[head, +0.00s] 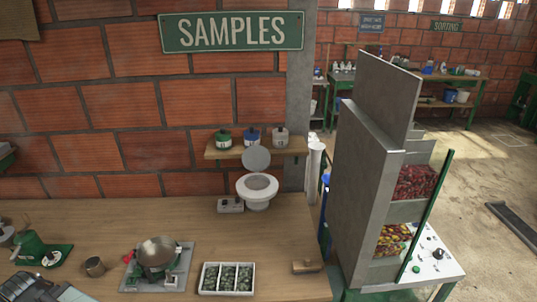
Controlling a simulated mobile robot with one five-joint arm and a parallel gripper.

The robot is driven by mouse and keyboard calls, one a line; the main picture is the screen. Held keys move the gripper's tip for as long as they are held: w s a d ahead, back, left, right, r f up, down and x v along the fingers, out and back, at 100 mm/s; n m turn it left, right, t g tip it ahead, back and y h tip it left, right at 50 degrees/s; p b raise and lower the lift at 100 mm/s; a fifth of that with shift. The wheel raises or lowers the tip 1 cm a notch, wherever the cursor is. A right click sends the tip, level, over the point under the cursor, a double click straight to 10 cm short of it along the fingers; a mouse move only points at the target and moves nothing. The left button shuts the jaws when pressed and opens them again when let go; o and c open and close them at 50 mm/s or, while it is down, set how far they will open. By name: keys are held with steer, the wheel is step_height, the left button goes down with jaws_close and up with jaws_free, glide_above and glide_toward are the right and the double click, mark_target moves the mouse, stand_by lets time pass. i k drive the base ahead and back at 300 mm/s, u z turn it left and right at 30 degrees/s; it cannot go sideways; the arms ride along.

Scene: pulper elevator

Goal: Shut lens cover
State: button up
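A white round device (258,196) with a grey face on top stands at the back of the wooden bench, near the grey pillar. A round grey disc (256,158) stands upright at its back edge, raised off the face like an open lid. It looks like the lens cover, though no label shows this. A small grey box with a dark knob (231,205) sits just left of the device. My gripper is not in view.
The wooden bench (185,225) holds a metal pan on a stand (157,255), a white sample tray (228,279) and a wooden block (305,267). A shelf (258,150) with several jars hangs behind the disc. A tall grey machine (358,190) stands at the right.

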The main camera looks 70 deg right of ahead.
mark_target(256, 158)
steer(key=z, duration=0.15)
steer(key=i, duration=0.9)
steer(key=u, duration=0.05)
